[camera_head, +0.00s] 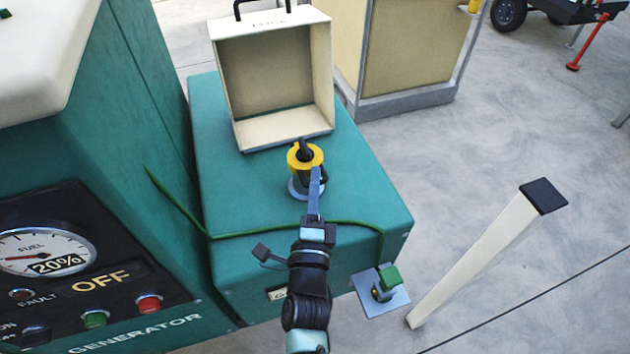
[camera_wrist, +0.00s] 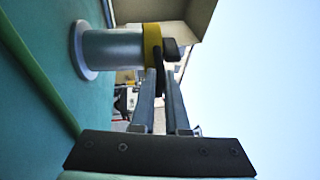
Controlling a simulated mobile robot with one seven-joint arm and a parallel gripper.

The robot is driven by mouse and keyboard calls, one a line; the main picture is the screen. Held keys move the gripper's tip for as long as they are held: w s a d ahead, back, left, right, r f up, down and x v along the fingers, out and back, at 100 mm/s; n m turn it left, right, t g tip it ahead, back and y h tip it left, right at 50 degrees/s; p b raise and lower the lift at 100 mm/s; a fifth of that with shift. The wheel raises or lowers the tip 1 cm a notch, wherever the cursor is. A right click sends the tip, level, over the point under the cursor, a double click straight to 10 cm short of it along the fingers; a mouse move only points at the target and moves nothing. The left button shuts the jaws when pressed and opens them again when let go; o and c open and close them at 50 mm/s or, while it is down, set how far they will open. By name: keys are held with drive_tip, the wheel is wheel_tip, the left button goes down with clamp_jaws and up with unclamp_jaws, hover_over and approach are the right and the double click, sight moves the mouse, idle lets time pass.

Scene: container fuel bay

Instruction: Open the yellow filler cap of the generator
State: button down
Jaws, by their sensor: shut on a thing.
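The yellow filler cap (camera_head: 296,155) with a black handle on top sits on a short grey filler neck (camera_head: 296,190) on the green generator deck (camera_head: 350,195). In the wrist view the cap (camera_wrist: 152,42) shows side-on at the end of the metal neck (camera_wrist: 105,48), with its black handle (camera_wrist: 171,50) facing away from the neck. My gripper (camera_head: 315,172) reaches the cap from the near side. In the wrist view its two fingers (camera_wrist: 166,75) close on the handle. The exact contact is partly hidden.
An open cream box-like cover (camera_head: 322,75) stands right behind the cap. A green cable (camera_head: 290,229) crosses the deck in front of the neck. The control panel (camera_head: 75,270) reads OFF and 20%. A cream post (camera_head: 475,255) stands at right; floor around it is clear.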

drive_tip(key=shift+w+d+r+p, duration=0.1)
drive_tip(key=shift+r+p, duration=0.2)
